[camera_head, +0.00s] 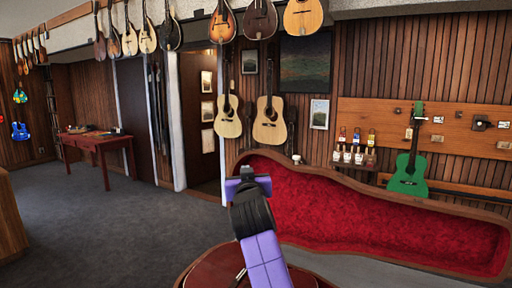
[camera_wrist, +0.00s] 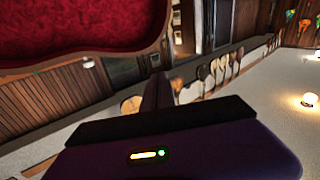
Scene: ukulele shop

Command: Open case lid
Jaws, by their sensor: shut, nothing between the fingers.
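The case lid (camera_head: 380,215) is a long brown-rimmed shell with red plush lining. It stands raised in the head view, its lined side facing me. Its lining also fills the upper left of the wrist view (camera_wrist: 60,30). My purple and black gripper (camera_head: 246,172) is shut and empty, in front of the lid's left end in the head view. In the wrist view its dark fingers (camera_wrist: 157,92) are together, below and right of the lid's rim. I cannot tell whether they touch it. A dark reddish-brown curved surface (camera_head: 210,266) lies below my arm, mostly cut off.
A green ukulele (camera_head: 408,175) and small bottles (camera_head: 357,140) are by the wood wall behind the lid. Guitars (camera_head: 269,120) hang at the back. A red table (camera_head: 100,140) stands at the left. Grey carpet (camera_head: 110,220) is clear at the left.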

